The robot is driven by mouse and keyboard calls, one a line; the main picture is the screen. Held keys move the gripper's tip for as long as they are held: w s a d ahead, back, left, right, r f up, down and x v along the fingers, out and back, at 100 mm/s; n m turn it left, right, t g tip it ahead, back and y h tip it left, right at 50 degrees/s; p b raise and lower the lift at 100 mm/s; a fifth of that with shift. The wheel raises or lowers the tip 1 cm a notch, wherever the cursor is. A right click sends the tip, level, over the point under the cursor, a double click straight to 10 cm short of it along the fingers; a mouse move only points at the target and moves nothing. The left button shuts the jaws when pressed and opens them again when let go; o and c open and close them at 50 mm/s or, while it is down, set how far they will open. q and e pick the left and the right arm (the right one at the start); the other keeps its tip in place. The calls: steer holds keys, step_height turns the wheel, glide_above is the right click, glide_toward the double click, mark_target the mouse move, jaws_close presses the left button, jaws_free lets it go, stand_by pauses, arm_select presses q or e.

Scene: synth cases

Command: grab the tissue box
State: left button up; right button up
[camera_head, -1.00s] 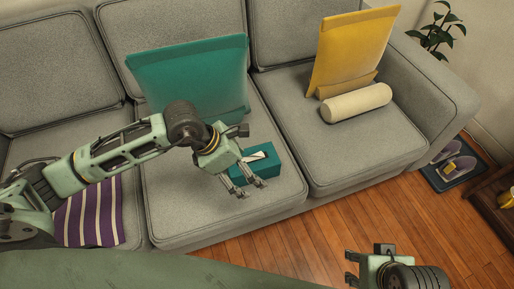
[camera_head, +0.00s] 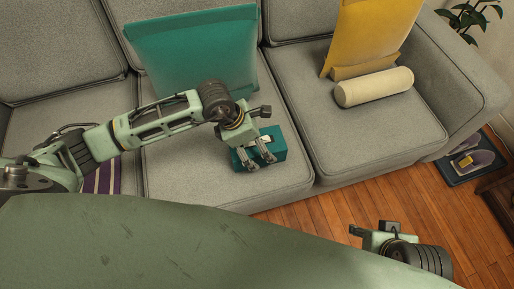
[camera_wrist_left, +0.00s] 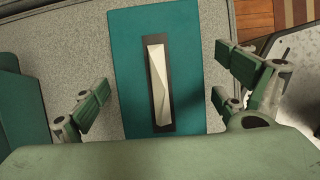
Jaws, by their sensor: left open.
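The teal tissue box (camera_head: 278,147) lies on the middle seat cushion of the sofa, near its front edge. My left gripper (camera_head: 256,160) is above the box, its fingers pointing down and partly covering it. In the left wrist view the box (camera_wrist_left: 129,70) lies between the two spread fingers (camera_wrist_left: 165,95), with its white tissue in a dark slot facing the camera. The fingers are open, and gaps show between them and the box sides. My right gripper (camera_head: 357,232) is low at the right, away from the box, its fingers only partly visible.
A teal cushion (camera_head: 190,52) leans on the backrest behind the box. A yellow cushion (camera_head: 365,35) and cream bolster (camera_head: 374,87) are on the right seat. A striped purple cloth (camera_head: 103,178) lies at left. Slippers (camera_head: 474,161) rest on a mat by the wooden floor (camera_head: 335,210).

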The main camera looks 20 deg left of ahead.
arm_select(q)
steer(key=shift+c, duration=0.3)
steer(key=c, duration=1.1)
steer(key=shift+c, duration=0.8)
steer(key=shift+r, duration=0.15)
